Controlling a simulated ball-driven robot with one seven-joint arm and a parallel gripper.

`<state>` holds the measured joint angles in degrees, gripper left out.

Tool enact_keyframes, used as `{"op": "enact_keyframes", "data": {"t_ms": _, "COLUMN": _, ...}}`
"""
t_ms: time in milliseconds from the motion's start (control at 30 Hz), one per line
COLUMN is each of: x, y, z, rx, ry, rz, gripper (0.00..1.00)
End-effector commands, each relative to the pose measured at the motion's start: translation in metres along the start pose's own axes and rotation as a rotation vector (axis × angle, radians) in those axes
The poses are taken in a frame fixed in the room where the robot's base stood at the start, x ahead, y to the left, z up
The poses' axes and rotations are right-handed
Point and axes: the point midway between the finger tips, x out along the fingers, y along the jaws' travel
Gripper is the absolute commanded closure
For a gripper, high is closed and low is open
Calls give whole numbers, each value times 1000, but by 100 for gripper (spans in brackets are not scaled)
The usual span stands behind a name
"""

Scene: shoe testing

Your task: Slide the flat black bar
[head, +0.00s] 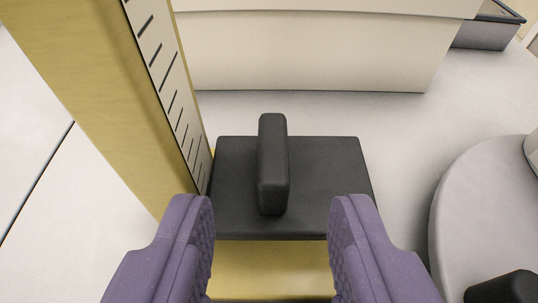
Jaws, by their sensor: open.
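The flat black bar (273,165) stands out from a black square plate (328,185), a little left of the plate's middle. It runs from the far edge of the plate toward me. My gripper (270,220) shows as two purple padded fingers at the bottom of the head view. The fingers are wide apart, one to each side of the near part of the plate, with nothing between them touching that I can see. The bar lies ahead of the fingertips, between their lines, nearer the left one.
A yellow post (110,90) with a slotted white strip (165,80) rises close on the left. A cream block (310,50) stands behind the plate. A grey rounded platform (490,210) with a black part (505,288) is at the right. Pale floor (410,130) lies between.

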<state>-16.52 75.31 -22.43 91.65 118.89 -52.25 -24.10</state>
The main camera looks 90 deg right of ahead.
Motion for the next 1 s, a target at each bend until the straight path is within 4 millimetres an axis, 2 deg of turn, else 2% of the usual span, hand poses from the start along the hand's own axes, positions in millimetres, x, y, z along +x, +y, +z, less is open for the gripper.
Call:
{"op": "enact_keyframes", "data": {"t_ms": 100, "x": 23, "y": 1, "z": -1, "rx": -1, "ry": 2, "rz": 3, "gripper": 57}}
{"op": "enact_keyframes", "data": {"t_ms": 300, "x": 52, "y": 1, "z": -1, "rx": 0, "ry": 0, "rz": 2, "gripper": 57}}
{"op": "enact_keyframes", "data": {"t_ms": 433, "x": 59, "y": 1, "z": -1, "rx": 0, "ry": 1, "rz": 1, "gripper": 57}}
{"op": "enact_keyframes", "data": {"t_ms": 667, "x": 60, "y": 0, "z": -1, "rx": 0, "ry": 0, "rz": 1, "gripper": 57}}
{"op": "enact_keyframes", "data": {"t_ms": 833, "x": 60, "y": 0, "z": -1, "rx": 0, "ry": 0, "rz": 1, "gripper": 96}}
{"op": "enact_keyframes", "data": {"t_ms": 867, "x": 60, "y": 0, "z": -1, "rx": 0, "ry": 0, "rz": 1, "gripper": 100}}
{"op": "enact_keyframes", "data": {"t_ms": 1000, "x": 60, "y": 0, "z": -1, "rx": 0, "ry": 0, "rz": 0, "gripper": 100}}
